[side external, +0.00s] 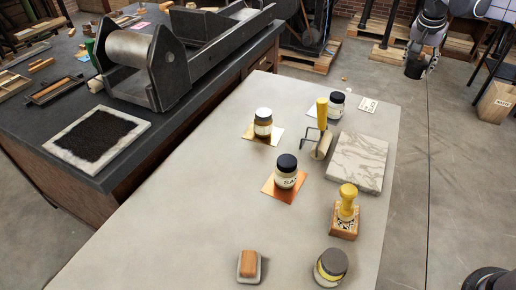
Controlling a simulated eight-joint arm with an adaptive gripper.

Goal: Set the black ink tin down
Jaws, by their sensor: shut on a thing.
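My gripper (422,58) hangs at the upper right, past the far right corner of the light table. It is shut on a small dark cylinder, which looks like the black ink tin (414,70). The tin appears against the floor and clear of the tabletop. The fingers are small and dark here, so their exact grip on it is hard to make out.
The light table (190,215) is bare at left. It holds lidded jars (287,172) on metal plates, a yellow-handled roller (322,125), a marble slab (358,162), a yellow-knobbed stamp (346,210), a yellow-banded tin (330,267) and a small block (248,264). A press (165,65) stands behind.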

